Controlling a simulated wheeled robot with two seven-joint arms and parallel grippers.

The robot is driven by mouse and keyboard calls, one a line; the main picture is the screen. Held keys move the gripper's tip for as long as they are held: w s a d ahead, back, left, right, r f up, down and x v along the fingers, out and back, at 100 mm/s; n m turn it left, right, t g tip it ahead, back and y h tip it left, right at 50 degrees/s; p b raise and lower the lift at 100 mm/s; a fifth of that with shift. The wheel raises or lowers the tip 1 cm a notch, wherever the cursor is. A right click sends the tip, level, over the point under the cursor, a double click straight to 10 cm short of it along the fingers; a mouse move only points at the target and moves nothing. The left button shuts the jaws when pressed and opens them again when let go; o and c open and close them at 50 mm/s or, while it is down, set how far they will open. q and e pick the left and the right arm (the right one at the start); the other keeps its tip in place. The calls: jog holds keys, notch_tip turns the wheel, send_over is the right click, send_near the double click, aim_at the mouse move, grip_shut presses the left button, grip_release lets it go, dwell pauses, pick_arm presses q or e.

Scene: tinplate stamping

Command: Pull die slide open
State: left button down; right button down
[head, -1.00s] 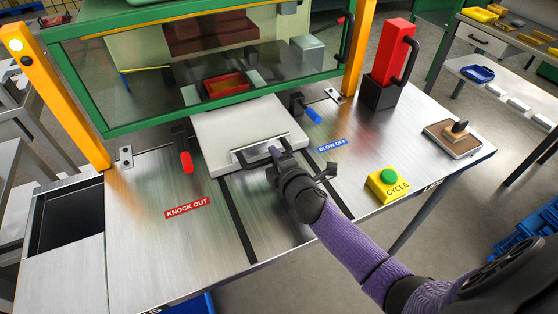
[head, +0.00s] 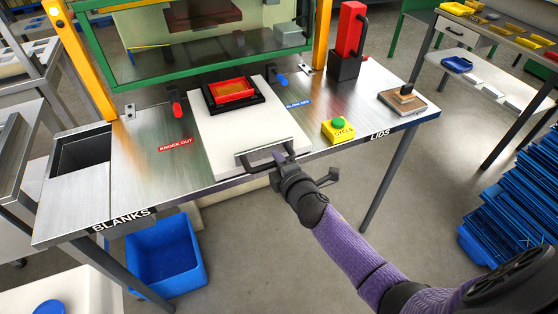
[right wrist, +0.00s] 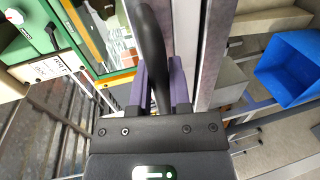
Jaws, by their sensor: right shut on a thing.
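The die slide (head: 222,141) is a white plate lying on the metal bench, drawn out to the bench's front edge. A red die with a black frame (head: 232,91) sits on its back part, in front of the green-framed guard. A dark bar handle (head: 256,161) is at the slide's front. My right gripper (head: 281,160) is shut on this handle. In the right wrist view the handle (right wrist: 152,50) runs as a dark curved bar between the purple finger pads (right wrist: 158,88). My left gripper is not in view.
The bench holds a red knock-out lever (head: 177,106), a blue blow-off lever (head: 280,80), a yellow cycle button box (head: 338,130) and a wooden-based stamp (head: 402,98). A blue bin (head: 168,255) stands below. Blue stacked crates (head: 515,200) stand at right. Floor before the bench is clear.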

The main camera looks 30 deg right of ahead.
jog(key=shift+s, duration=0.35)
jog(key=c, duration=0.6)
grip_release()
jog(key=shift+w, duration=0.15)
pick_arm(q)
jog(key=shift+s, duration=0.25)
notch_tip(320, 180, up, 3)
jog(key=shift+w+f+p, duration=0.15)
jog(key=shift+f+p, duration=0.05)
jog(key=shift+p, duration=1.05)
pick_arm(e)
jog(key=v, duration=1)
jog(key=shift+f, duration=0.1)
